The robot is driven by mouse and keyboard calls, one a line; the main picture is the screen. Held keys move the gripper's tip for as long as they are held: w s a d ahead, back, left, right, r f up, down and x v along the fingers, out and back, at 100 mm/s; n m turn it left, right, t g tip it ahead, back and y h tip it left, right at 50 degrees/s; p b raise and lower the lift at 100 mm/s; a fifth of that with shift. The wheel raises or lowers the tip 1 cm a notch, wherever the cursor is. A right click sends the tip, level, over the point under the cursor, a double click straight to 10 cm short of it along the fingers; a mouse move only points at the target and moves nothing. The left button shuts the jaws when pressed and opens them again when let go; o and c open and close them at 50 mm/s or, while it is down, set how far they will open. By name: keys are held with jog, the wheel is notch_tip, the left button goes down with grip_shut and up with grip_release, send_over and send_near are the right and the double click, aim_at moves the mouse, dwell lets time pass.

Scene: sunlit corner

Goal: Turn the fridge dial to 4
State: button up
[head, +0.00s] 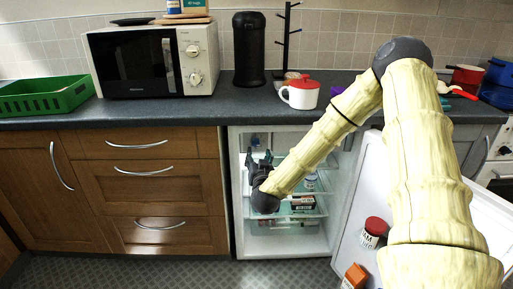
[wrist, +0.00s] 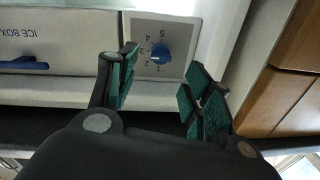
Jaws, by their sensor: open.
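The fridge dial is a small blue knob (wrist: 160,52) on a grey plate with the numbers 1 to 5 printed around it, in the upper middle of the wrist view. A pale mark shows at the knob's lower left, near the low numbers; its exact setting is too small to read. My gripper (wrist: 162,68) is open, with its green-padded fingers spread to the left and right of the dial and not visibly touching it. In the head view my gripper (head: 259,160) is inside the upper left of the open fridge (head: 236,190). The dial cannot be made out there.
An ice box flap (wrist: 60,40) with a blue handle (wrist: 24,64) is left of the dial. The fridge door (head: 345,240) stands open on the right, holding a red-lidded jar (head: 372,232). Shelves with food are below my gripper.

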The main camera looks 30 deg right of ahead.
aim_at(256, 143)
jog(key=x, duration=0.7)
jog(key=shift+w+b, duration=0.25)
jog(key=shift+b, duration=0.1)
jog(key=c, duration=1)
